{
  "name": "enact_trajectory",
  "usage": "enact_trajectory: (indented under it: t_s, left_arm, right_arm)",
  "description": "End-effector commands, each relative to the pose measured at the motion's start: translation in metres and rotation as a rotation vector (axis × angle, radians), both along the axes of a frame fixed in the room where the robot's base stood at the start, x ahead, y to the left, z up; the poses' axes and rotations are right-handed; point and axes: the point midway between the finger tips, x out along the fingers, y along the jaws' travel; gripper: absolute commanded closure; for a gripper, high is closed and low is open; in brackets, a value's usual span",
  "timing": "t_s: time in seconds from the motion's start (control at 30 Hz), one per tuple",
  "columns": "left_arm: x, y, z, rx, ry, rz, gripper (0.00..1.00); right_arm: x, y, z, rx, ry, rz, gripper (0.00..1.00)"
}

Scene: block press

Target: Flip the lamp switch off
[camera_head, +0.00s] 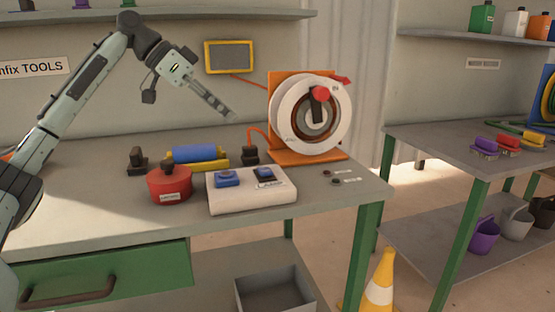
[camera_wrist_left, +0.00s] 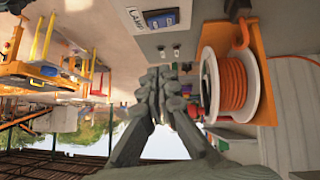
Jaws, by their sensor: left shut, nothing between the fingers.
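The lamp switch (camera_head: 265,174) is a blue rocker in a dark frame on the right half of a white box (camera_head: 250,199) on the workbench. In the left wrist view the rocker (camera_wrist_left: 161,19) shows at the top edge, beside a LAMP label. I cannot tell which way it is tipped. My left gripper (camera_head: 230,113) is shut and empty, in the air above and behind the box, left of the cable reel. Its fingers (camera_wrist_left: 166,74) show together in the wrist view, apart from the switch. My right gripper is not in view.
A second blue switch (camera_head: 227,178) sits on the box's left half. A red pot (camera_head: 169,184) stands left of it; a blue-and-yellow roller (camera_head: 195,155) lies behind. The orange-framed cable reel (camera_head: 300,118) stands at back right. A yellow-framed panel (camera_head: 229,57) hangs on the wall.

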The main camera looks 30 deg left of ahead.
Motion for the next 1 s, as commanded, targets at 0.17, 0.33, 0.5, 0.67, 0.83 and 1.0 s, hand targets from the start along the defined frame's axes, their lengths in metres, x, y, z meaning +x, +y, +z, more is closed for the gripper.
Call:
enact_trajectory:
  t_s: [0.17,0.33,0.5,0.67,0.83,1.0]
  left_arm:
    - [0.0,0.0,0.0,0.0,0.0,0.0,1.0]
    - [0.004,-0.004,-0.006,0.0,0.002,-0.002,1.0]
    - [0.016,-0.019,-0.025,0.0,0.003,-0.003,1.0]
    - [0.033,-0.038,-0.05,0.0,0.005,-0.003,1.0]
    - [0.049,-0.056,-0.073,-0.001,0.003,-0.002,1.0]
    - [0.045,-0.056,-0.1,0.002,0.004,0.0,1.0]
  right_arm:
    - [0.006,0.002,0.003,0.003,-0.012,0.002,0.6]
    - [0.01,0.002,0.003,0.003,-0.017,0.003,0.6]
    - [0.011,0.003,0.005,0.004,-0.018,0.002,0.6]
    - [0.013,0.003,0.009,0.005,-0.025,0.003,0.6]
    - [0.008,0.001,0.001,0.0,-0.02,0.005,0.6]
    - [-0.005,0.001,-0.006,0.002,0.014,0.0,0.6]
